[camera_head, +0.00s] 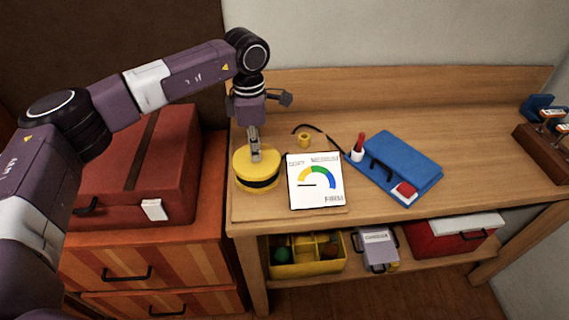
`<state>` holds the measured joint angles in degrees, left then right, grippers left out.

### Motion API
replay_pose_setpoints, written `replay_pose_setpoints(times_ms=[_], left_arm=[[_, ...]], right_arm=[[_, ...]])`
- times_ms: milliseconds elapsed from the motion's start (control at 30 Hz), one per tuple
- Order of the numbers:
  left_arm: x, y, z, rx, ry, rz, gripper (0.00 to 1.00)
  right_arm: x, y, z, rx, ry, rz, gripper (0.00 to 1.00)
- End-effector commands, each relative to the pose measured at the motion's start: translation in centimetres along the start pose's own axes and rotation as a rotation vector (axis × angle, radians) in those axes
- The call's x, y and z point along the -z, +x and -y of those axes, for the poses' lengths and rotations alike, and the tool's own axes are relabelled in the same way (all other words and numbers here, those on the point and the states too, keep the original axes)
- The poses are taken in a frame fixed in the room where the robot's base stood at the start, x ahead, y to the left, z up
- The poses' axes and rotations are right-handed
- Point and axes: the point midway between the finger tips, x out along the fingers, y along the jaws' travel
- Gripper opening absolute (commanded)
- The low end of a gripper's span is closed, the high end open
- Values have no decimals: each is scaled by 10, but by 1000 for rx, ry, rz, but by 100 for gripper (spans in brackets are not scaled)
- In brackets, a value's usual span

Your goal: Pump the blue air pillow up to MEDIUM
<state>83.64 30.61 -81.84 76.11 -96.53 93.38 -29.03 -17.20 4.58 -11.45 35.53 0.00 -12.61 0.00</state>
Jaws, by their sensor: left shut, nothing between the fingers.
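The blue air pillow (408,160) lies flat on the wooden bench, with a black strap or handle on it. A round yellow pump (250,180) with a black band stands at the bench's left end. My left gripper (255,154) points down, shut and empty, with its fingertips at the pump's top; I cannot tell if they press it. A white gauge card (316,197) marked SOFT, MEDIUM and FIRM stands right of the pump. Its dark needle lies near level at the left, SOFT end. A thin black hose (325,133) runs toward the pillow. My right gripper is not in view.
A small yellow piece (304,140) sits behind the gauge. A red-and-white bottle-like piece (358,148) is at the pillow's left. A wooden block (542,152) stands far right. A red case (132,170) sits left of the bench. The bench's middle back is clear.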

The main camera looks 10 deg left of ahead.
Motion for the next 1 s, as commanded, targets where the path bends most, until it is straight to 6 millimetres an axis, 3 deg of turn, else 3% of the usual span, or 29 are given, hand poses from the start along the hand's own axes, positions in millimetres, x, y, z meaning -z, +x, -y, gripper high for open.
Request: replay_pose_setpoints(times_ms=[100,533,767,1000], left_arm=[[0,12,0,1,0,-1,0],[0,15,1,3,0,-2,0],[0,29,1,4,1,-3,0],[0,17,1,3,1,-2,0]], right_arm=[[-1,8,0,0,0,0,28],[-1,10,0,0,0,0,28],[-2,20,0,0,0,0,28],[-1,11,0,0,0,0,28]])
